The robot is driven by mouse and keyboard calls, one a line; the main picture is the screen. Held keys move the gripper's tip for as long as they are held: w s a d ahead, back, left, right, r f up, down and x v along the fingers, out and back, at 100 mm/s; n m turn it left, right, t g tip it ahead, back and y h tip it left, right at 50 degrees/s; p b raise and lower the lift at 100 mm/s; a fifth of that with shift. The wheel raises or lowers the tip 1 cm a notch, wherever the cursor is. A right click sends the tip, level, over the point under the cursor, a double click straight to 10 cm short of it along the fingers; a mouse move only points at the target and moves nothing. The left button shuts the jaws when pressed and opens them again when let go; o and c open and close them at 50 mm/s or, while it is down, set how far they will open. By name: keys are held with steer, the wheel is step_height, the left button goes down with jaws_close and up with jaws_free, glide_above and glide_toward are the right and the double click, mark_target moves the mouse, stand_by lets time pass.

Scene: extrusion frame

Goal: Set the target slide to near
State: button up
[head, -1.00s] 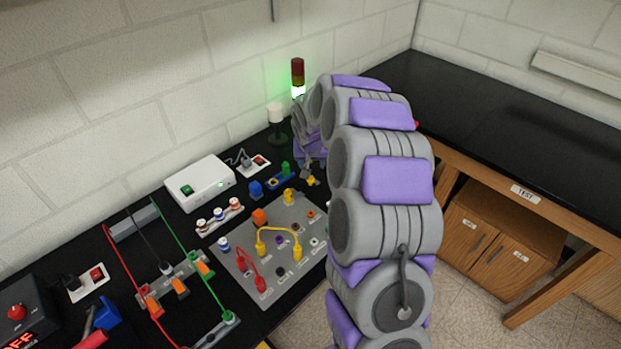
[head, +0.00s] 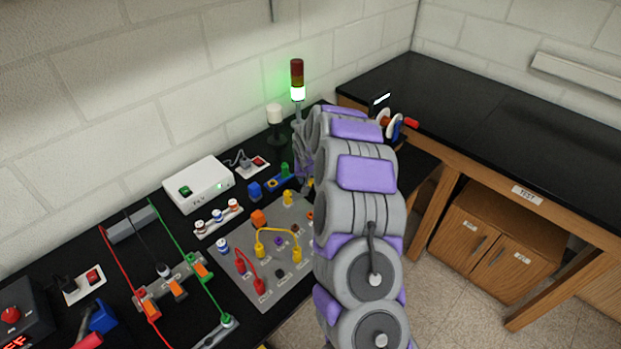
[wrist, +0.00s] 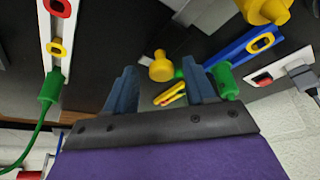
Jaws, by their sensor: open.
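My gripper (wrist: 159,66) shows in the wrist view with two blue fingers spread apart and nothing held. Beyond and between the fingers are a yellow knob (wrist: 161,70) and a red and yellow clip-like piece (wrist: 171,96). A green knob (wrist: 223,79) sits just right of the right finger. A blue slide-like strip with a yellow ring (wrist: 250,46) lies beyond it. In the head view a blue strip with a green post (head: 285,169) stands left of my arm. I cannot tell which part is the target slide. The head view mostly hides my gripper behind the arm.
A grey panel (head: 240,283) with yellow and red leads lies left of my arm. A white box (head: 198,184), a lit stack light (head: 298,80) and a dark-based white-topped post (head: 275,120) stand near the wall. A white strip with a green plug (wrist: 50,88) is close left.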

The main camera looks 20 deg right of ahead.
steer(key=shift+a, duration=0.1)
steer(key=shift+c, duration=1.4)
jaws_close()
